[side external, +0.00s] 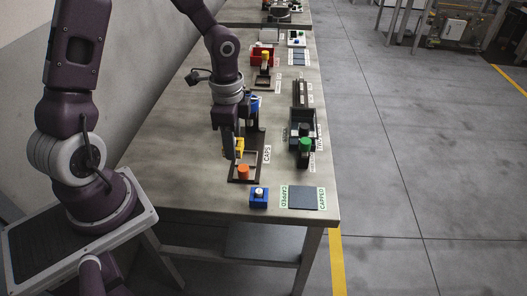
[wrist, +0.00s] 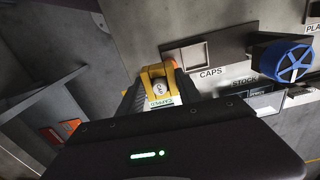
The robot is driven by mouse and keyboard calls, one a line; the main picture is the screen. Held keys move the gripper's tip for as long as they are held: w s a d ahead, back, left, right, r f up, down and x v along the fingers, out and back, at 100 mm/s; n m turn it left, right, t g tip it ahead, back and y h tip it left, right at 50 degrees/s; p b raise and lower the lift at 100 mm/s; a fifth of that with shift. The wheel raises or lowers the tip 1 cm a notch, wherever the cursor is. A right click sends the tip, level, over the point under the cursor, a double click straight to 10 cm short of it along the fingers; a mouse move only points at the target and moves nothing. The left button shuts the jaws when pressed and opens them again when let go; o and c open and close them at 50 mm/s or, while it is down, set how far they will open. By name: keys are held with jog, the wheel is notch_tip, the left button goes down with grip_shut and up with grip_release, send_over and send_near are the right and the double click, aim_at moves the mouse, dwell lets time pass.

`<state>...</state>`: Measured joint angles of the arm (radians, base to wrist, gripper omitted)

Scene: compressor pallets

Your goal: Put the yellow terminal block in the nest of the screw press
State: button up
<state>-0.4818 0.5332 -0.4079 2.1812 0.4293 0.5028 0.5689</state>
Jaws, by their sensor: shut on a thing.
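The yellow terminal block (side external: 239,147) is held in my gripper (side external: 233,155) low over the near part of the bench. In the wrist view the yellow block (wrist: 151,76) shows beyond the dark gripper body, which hides much of the grip. A device with a blue handwheel (wrist: 290,62), which looks like a screw press, stands at the right of the wrist view. In the side view its blue part (side external: 254,104) is just behind my gripper, partly hidden. I cannot make out its nest clearly.
A brown cap tray (side external: 233,180) with an orange cap (side external: 243,172) lies close to my gripper. A blue block (side external: 259,201) and a dark mat (side external: 304,199) are at the near edge. A green-topped device (side external: 305,146) stands to the right.

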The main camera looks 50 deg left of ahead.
jog(key=w+d+r+n, duration=0.1)
jog(key=w+r+n, duration=0.25)
jog(key=n, duration=0.55)
jog(key=s+f+m, duration=0.1)
jog(key=m, duration=0.3)
jog(key=s+f+m, duration=0.1)
jog(key=s+m, duration=0.1)
jog(key=m, duration=0.2)
jog(key=s+a+f+m, duration=0.1)
jog(key=s+f+m, duration=0.1)
jog(key=m, duration=0.1)
jog(key=shift+f+m, duration=0.1)
jog(key=shift+m, duration=0.3)
jog(key=s+m, duration=0.1)
jog(key=m, duration=0.4)
jog(key=s+f+m, duration=0.1)
jog(key=s+m, duration=0.1)
jog(key=m, duration=0.3)
jog(key=s+m, duration=0.2)
jog(key=m, duration=0.2)
jog(key=shift+s+d+f+m, duration=0.15)
jog(key=shift+d+f+m, duration=0.2)
jog(key=shift+f+m, duration=0.05)
